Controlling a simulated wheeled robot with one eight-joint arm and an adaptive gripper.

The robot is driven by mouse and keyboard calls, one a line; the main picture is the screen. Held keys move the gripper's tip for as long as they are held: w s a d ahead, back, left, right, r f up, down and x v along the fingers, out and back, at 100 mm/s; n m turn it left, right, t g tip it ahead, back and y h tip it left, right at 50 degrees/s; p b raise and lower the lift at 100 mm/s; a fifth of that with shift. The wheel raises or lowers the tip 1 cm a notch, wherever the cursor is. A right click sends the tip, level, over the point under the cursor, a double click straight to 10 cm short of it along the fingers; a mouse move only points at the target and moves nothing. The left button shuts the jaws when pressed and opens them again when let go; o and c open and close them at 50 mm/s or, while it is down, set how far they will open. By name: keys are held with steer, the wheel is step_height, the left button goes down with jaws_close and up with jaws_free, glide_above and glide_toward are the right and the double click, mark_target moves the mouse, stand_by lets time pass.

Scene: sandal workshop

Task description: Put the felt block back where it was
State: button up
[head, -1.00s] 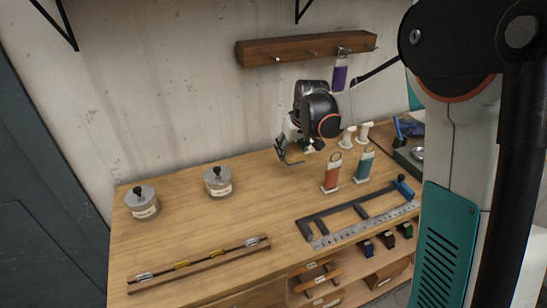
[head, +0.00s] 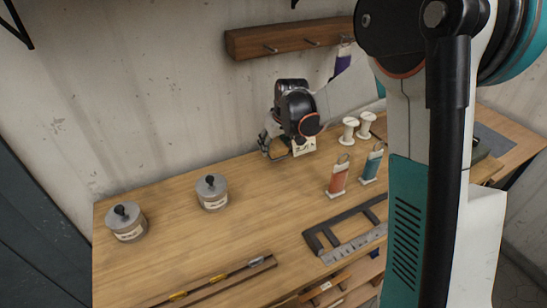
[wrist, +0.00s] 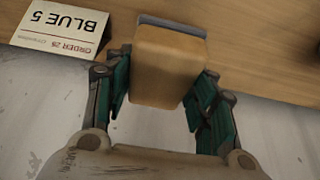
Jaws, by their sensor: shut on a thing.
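The felt block (wrist: 170,62) is a tan block with a grey layer at its far end. It shows between the two teal-padded fingers of my gripper (wrist: 165,95) in the wrist view, and the gripper is shut on it. In the head view my gripper (head: 272,148) is at the back of the workbench near the wall, left of a small white card. The block is too small and too covered to make out clearly there. I cannot tell whether it touches the bench.
The card (wrist: 60,30) reads "BLUE 5" and stands close beside the block. White spools (head: 349,130), an orange-red tagged stand (head: 338,178) and a teal one (head: 372,164) stand to the right. Two lidded jars (head: 211,192) stand left. The bench middle (head: 255,215) is clear.

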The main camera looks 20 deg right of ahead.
step_height(320, 180, down, 5)
steer(key=shift+r+b, duration=0.15)
steer(key=shift+b, duration=0.55)
steer(key=shift+s+r, duration=0.1)
steer(key=o, duration=0.9)
steer(key=shift+o, duration=0.2)
steer(key=a+p+v, duration=0.1)
steer(key=p+v, duration=0.3)
steer(key=v, duration=0.8)
steer(key=s+r+m+t, duration=0.1)
steer(key=s+r, duration=0.8)
steer(key=s, duration=0.5)
steer(key=s+m+t, duration=0.1)
steer(key=s, duration=1.3)
steer(key=shift+s+f+t+h, duration=0.3)
steer(key=shift+f+h, duration=0.1)
